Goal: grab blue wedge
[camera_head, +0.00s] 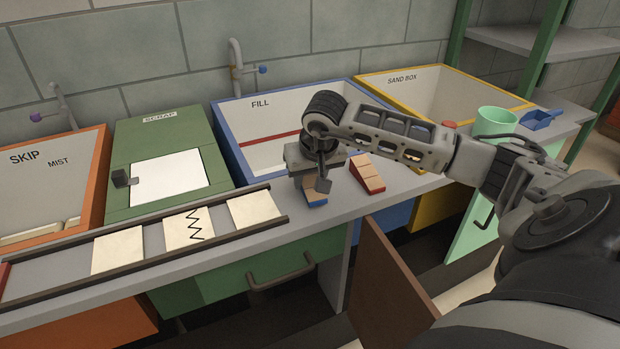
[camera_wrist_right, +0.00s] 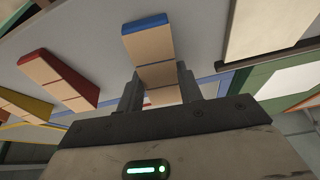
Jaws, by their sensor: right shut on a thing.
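The blue wedge (camera_head: 316,199), tan on its sloped face with a blue edge, is on the grey counter near its front edge, just right of the rail's end. My right gripper (camera_head: 317,182) reaches down over it and is shut on it, hiding its rear part in the head view. In the right wrist view the blue wedge (camera_wrist_right: 148,44) sits between the two fingers of my right gripper (camera_wrist_right: 159,85). Whether it is off the counter is hard to tell. My left gripper is not in view.
A red wedge (camera_head: 367,174) stands close to the right of my right gripper; a yellow wedge (camera_wrist_right: 24,104) shows in the wrist view. A rail with cream tiles (camera_head: 188,230) runs left. The blue-rimmed FILL basin (camera_head: 222,128) is behind. A green cup (camera_head: 495,122) stands far right.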

